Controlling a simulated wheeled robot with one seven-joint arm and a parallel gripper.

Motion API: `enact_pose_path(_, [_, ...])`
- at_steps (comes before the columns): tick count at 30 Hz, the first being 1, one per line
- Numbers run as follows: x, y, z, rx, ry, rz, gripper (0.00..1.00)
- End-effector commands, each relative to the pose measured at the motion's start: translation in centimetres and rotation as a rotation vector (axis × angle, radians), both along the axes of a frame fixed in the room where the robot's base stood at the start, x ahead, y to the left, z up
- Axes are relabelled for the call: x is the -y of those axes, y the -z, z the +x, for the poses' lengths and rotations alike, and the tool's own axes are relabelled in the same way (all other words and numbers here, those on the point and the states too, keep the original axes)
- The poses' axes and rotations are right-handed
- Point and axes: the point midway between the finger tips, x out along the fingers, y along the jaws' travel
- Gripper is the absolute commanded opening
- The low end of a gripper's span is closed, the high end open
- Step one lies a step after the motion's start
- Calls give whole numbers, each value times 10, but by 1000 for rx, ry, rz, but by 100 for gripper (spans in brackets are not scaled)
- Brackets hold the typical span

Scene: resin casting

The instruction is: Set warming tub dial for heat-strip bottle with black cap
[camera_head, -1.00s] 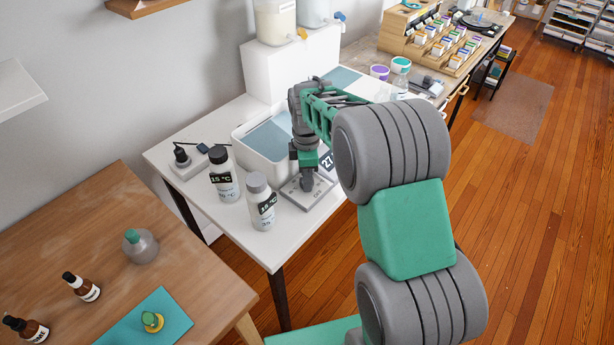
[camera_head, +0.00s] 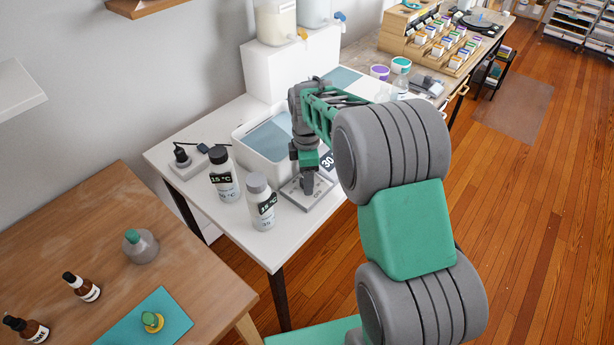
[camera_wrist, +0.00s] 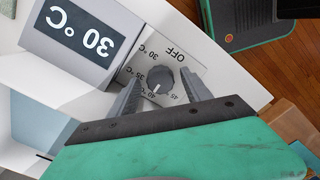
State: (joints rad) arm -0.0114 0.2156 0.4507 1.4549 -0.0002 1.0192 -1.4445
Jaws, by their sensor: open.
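The warming tub (camera_head: 242,146) stands on the white table, its dial plate (camera_head: 299,200) in front. In the wrist view the dial (camera_wrist: 160,84) is a round grey knob ringed by marks from OFF to 45 °C. The tub's display (camera_wrist: 78,38) reads 30 °C; it also shows in the head view (camera_head: 328,162). My gripper (camera_wrist: 162,75) points down with its two fingers open on either side of the knob; contact is unclear. The bottle with the black cap (camera_head: 224,178) stands upright left of the tub, its dark strip reading 15 °C; its lower label is too small to read surely.
A grey-capped bottle (camera_head: 262,205), its strip also reading 15 °C, stands between the black-capped bottle and the dial plate. A power strip (camera_head: 187,164) lies at the table's left. A wooden table (camera_head: 190,260) with small bottles is in front.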

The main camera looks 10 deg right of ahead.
Motion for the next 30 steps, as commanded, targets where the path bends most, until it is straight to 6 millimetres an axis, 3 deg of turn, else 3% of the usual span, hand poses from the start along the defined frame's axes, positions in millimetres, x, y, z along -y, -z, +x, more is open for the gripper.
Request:
enact_pose_path(5, [0, -9, 1, 3, 0, 0, 57])
enact_pose_path(12, [0, -56, 1, 3, 0, 0, 57])
enact_pose_path(16, [0, -73, 1, 2, 0, 0, 57])
enact_pose_path(30, [0, -79, 0, 0, 3, 0, 57])
